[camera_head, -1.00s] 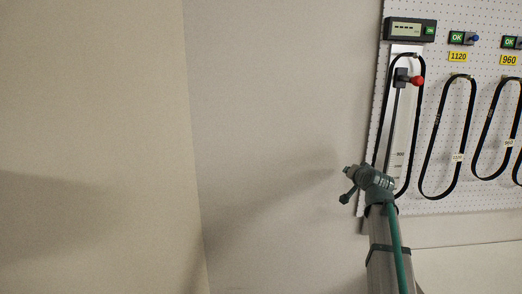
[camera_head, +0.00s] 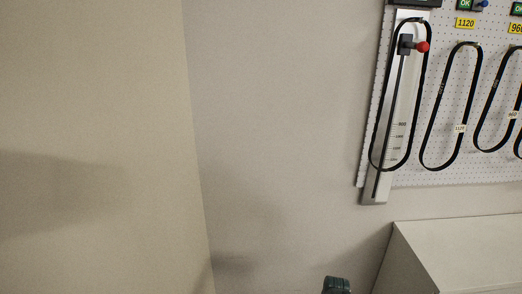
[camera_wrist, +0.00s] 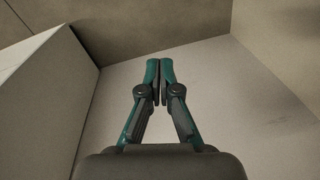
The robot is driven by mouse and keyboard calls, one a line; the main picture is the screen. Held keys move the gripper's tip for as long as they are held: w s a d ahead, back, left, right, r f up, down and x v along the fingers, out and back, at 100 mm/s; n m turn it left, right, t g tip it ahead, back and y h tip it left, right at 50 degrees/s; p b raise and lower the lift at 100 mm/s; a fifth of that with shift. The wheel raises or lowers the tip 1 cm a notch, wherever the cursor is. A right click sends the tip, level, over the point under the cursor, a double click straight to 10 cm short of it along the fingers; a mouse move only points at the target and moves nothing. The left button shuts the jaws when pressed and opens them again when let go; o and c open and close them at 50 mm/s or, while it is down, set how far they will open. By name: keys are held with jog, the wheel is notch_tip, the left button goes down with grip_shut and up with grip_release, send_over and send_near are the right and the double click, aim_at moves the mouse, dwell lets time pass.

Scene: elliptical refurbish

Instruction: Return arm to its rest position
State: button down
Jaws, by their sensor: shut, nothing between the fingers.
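My gripper (camera_wrist: 159,82) shows in the wrist view with its two teal-and-dark fingers together, and nothing is between them. It points at a bare pale surface, and the fingertips appear clear of it. In the head view only a small dark teal part of my arm shows at the bottom edge; the gripper itself cannot be made out there.
A measuring gauge (camera_head: 376,190) with a red knob (camera_head: 422,47) carries a black belt (camera_head: 374,150). More belts (camera_head: 450,105) hang on the white pegboard (camera_head: 430,178). A pale cabinet (camera_head: 460,250) stands lower right; a pale box side (camera_wrist: 45,100) is left in the wrist view.

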jog(key=s+a+f+g, duration=0.1)
jog(key=s+f, duration=0.4)
jog(key=s, duration=0.6)
jog(key=s+a+f+n+g+b, duration=0.1)
jog(key=s+f+g, duration=0.3)
jog(key=s, duration=0.8)
jog(key=s+a+f+n+g+h+b, duration=0.1)
jog(key=s+a+f+g, duration=0.1)
jog(key=s+f, duration=0.5)
jog(key=s, duration=0.5)
jog(key=shift+a+f+g, duration=0.15)
jog(key=shift+f+g, duration=0.15)
jog(key=shift+f, duration=0.05)
